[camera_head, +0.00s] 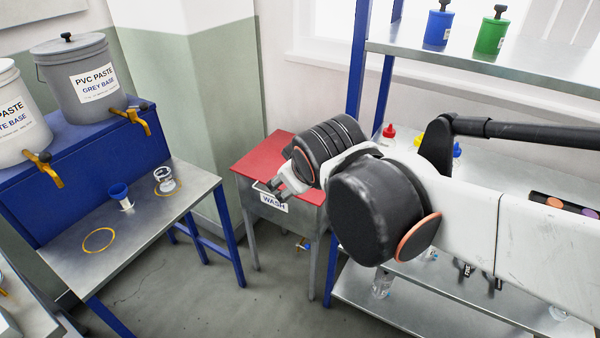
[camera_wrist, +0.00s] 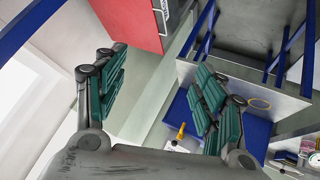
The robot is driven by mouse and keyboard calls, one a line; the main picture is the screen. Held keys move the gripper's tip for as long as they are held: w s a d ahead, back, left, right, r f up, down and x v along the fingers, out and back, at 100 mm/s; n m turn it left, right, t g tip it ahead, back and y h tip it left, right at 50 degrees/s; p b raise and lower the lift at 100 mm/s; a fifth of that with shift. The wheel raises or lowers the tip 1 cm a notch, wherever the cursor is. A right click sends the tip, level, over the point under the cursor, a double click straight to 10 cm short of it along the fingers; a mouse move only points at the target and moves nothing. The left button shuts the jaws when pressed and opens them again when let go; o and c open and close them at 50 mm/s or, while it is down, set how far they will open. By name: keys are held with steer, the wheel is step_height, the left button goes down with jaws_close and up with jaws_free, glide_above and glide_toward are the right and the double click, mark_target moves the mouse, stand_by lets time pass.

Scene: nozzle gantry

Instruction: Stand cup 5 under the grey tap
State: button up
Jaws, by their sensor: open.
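A clear cup (camera_head: 165,183) stands upright in the yellow ring on the metal bench below this tap. I cannot read a number on it, so I cannot tell whether it is cup 5. My gripper (camera_head: 276,189) is in front of the red-topped wash stand, right of the bench and apart from the cup. In the wrist view my gripper (camera_wrist: 165,98) has its fingers spread, with nothing between them.
An empty yellow ring (camera_head: 99,240) lies nearer on the bench, below the white bucket (camera_head: 18,115). The red-topped wash stand (camera_head: 268,152) and the blue-framed shelf (camera_head: 440,62) stand right of the bench.

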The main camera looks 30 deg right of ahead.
steer(key=s+a+f+m+g+y, duration=0.1)
steer(key=s+a+f+m, duration=0.1)
steer(key=s, duration=0.7)
steer(key=shift+f+m+g+y, duration=0.3)
steer(key=shift+f+m, duration=0.2)
steer(key=shift+m, duration=0.3)
